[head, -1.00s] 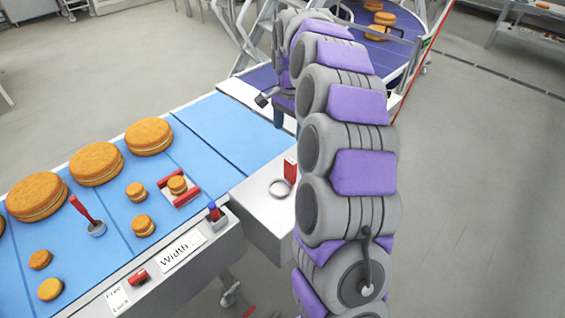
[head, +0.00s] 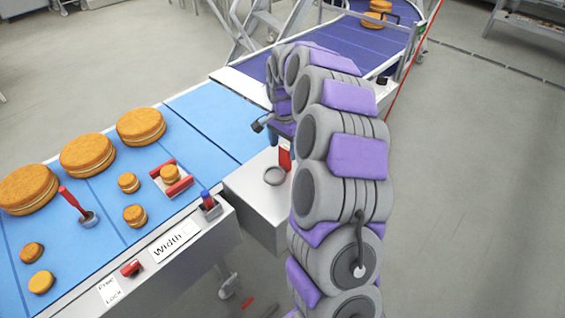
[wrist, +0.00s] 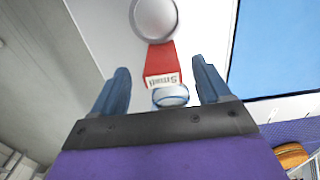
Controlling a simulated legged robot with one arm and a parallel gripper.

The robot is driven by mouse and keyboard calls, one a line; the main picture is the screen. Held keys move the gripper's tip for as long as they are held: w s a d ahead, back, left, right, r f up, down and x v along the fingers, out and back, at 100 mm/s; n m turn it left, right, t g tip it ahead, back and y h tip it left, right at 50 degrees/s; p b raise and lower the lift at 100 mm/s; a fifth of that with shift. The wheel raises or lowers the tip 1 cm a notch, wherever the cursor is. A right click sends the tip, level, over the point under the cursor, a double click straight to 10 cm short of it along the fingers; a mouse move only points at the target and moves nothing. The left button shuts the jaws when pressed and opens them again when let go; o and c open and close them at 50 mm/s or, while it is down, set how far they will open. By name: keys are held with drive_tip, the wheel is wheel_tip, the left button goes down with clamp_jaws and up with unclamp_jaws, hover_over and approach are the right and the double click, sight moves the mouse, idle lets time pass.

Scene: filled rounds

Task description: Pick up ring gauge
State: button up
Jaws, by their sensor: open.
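A grey ring (head: 274,176), which looks like the ring gauge, lies on the white side table. It also shows at the top of the wrist view (wrist: 154,18). Beside it is a red piece (head: 285,155). In the wrist view the red piece (wrist: 162,66) is marked "Small" and adjoins the ring; a small blue-edged round part (wrist: 170,96) shows at its near end. I cannot tell whether these parts are one piece. My gripper (wrist: 160,68) is open and empty, its blue fingers on either side of the red piece in that view. The arm partly hides the table in the head view.
The white side table (head: 245,195) adjoins a blue conveyor (head: 210,120) carrying several filled rounds (head: 141,126). A red-handled tool (head: 76,203) and a red fixture (head: 179,186) are on it. The purple conveyor (head: 365,38) is behind. Grey floor at right is clear.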

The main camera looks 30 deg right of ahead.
sight(283, 155)
wheel_tip(283, 155, down, 5)
drive_tip(key=shift+w+r+b, duration=0.15)
drive_tip(key=shift+b, duration=0.5)
drive_tip(key=shift+a+r, duration=0.1)
drive_tip(key=shift+c, duration=0.3)
drive_tip(key=c, duration=1)
